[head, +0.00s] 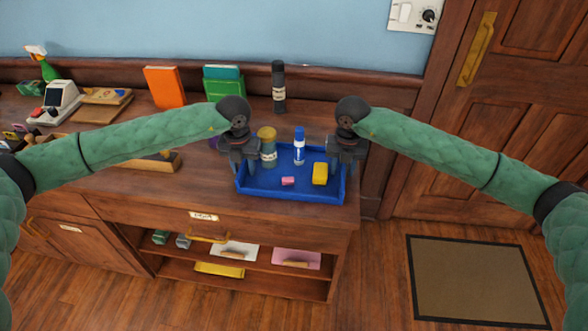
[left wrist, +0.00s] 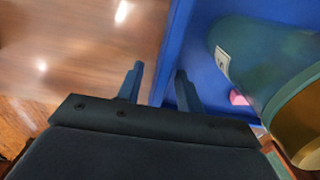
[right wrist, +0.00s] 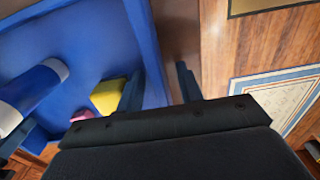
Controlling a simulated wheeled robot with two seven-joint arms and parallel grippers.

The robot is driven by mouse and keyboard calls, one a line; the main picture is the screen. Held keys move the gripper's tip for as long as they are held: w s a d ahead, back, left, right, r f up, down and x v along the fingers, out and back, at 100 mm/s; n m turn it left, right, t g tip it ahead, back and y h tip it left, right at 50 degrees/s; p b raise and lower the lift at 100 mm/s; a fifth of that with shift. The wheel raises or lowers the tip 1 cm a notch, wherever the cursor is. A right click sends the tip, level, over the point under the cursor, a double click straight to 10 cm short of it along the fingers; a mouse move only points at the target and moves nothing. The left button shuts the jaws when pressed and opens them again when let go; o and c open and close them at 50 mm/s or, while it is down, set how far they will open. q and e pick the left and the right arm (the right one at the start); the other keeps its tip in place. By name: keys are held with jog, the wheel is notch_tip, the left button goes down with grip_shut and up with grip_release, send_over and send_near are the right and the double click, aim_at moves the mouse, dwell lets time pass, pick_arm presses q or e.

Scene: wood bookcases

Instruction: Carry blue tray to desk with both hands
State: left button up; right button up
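The blue tray (head: 290,198) sits on the wooden counter near its right end. It holds a green jar with a gold lid (head: 268,151), a blue-and-white bottle (head: 299,150), a yellow block (head: 320,174) and a small pink block (head: 288,181). My left gripper (head: 244,168) is at the tray's left wall, its open fingers on either side of the wall (left wrist: 168,72). My right gripper (head: 346,168) is at the right wall, also open, with the wall (right wrist: 150,75) between its fingers. Gaps show beside both walls. The grippers hide parts of the side walls.
A dark cylinder (head: 279,86), green books (head: 224,84) and an orange book (head: 164,86) stand behind. A register (head: 58,102) and a spray bottle (head: 48,68) are at left. Shelves (head: 240,277) lie below the counter. A door (head: 510,110) and floor mat (head: 477,280) are at right.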

pick_arm(q)
jog(key=shift+f, duration=0.1)
jog(key=shift+c, duration=0.5)
pick_arm(e)
jog(key=shift+f, duration=0.1)
jog(key=shift+c, duration=0.5)
pick_arm(q)
grip_shut()
pick_arm(e)
grip_shut()
pick_arm(q)
jog(key=shift+r, duration=0.2)
pick_arm(e)
jog(key=shift+r, duration=0.2)
